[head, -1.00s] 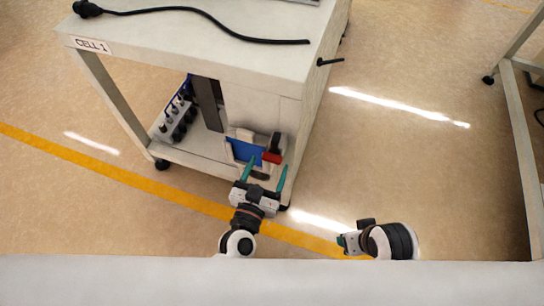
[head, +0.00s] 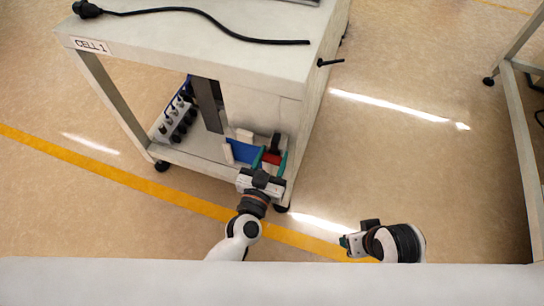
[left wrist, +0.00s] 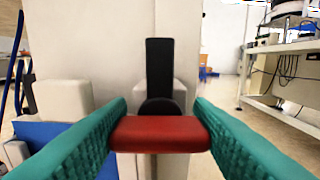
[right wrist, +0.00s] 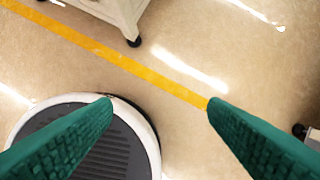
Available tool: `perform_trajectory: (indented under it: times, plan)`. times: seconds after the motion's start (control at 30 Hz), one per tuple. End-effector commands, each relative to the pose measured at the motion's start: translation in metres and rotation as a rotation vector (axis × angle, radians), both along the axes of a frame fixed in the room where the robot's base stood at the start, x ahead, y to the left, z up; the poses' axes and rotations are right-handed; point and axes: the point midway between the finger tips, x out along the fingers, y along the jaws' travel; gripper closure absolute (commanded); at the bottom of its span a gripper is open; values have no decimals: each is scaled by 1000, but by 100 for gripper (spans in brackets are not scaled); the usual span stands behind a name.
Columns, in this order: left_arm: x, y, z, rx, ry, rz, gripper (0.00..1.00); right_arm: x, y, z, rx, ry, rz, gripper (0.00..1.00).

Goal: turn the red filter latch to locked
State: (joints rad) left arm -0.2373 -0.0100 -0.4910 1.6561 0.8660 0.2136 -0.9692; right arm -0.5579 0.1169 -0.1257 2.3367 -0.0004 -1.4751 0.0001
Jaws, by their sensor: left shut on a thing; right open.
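The red filter latch (left wrist: 160,134) lies horizontally between the teal fingers of my left gripper in the left wrist view, with a dark upright part (left wrist: 160,70) behind it. My left gripper (head: 270,160) is shut on the latch, one finger at each end. In the head view the red latch (head: 271,158) shows between the fingertips, on the cart's lower level beside a blue panel (head: 242,151). My right gripper (right wrist: 160,101) is open and empty above the floor, well away from the cart.
The cart (head: 200,40) marked CELL 1 has a tabletop above the latch, with a black cable (head: 210,22) on it. A grey block with several black knobs (head: 177,118) stands at left on the lower shelf. Another frame (head: 520,120) stands at far right. Floor between is clear.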

Motion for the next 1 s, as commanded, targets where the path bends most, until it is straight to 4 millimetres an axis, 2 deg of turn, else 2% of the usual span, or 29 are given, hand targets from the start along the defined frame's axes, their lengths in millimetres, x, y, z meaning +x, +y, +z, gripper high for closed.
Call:
perform_trajectory:
  times: [0.03, 0.2, 0.5, 0.53, 0.67, 1.0]
  plan:
    - [0, 0, 0, -14, 5, 0, 76, 1, 0, 2, 1, -4, 0, 32]
    - [0, 1, 0, -94, 31, 0, 76, 3, 1, -19, 0, 14, 2, 32]
    - [0, 1, 0, -112, 36, 0, 76, 4, 1, -21, 0, 11, 2, 32]
    - [0, 1, 0, -112, 36, 0, 51, 4, 1, -21, 0, 11, 2, 32]
    - [0, 1, 0, -111, 36, 0, 31, 4, 1, -21, 0, 11, 2, 32]
    - [-4, 2, 0, -111, 37, 0, 31, 4, 1, -20, 0, 10, 1, 32]
